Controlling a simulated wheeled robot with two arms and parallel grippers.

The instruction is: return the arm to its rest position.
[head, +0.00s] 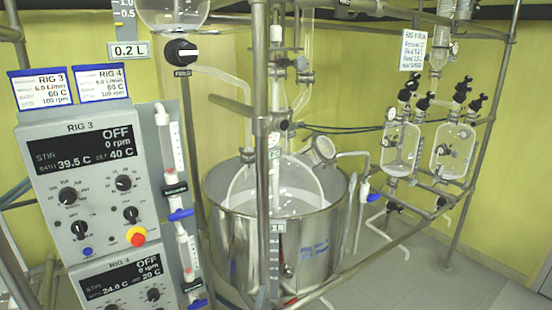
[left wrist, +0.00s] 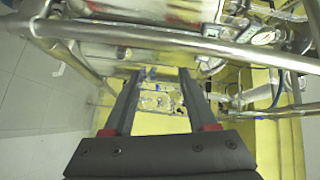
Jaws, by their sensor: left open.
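My left gripper (left wrist: 159,78) shows in the left wrist view. Its two dark fingers stand apart, with nothing between them. Behind the fingers are a yellow wall and some glassware, upside down in this view. A metal rail (left wrist: 190,42) crosses the picture beyond the fingertips, and I cannot tell how close it is. I cannot make out either gripper in the head view. My right gripper is in neither view.
In the head view the RIG 3 control box (head: 90,185) stands at the left, beside a steel bath (head: 225,225) with a glass vessel. Metal frame posts (head: 262,130) and rails surround them. Glass vessels (head: 400,148) hang at the right. The floor (head: 440,265) is clear at the lower right.

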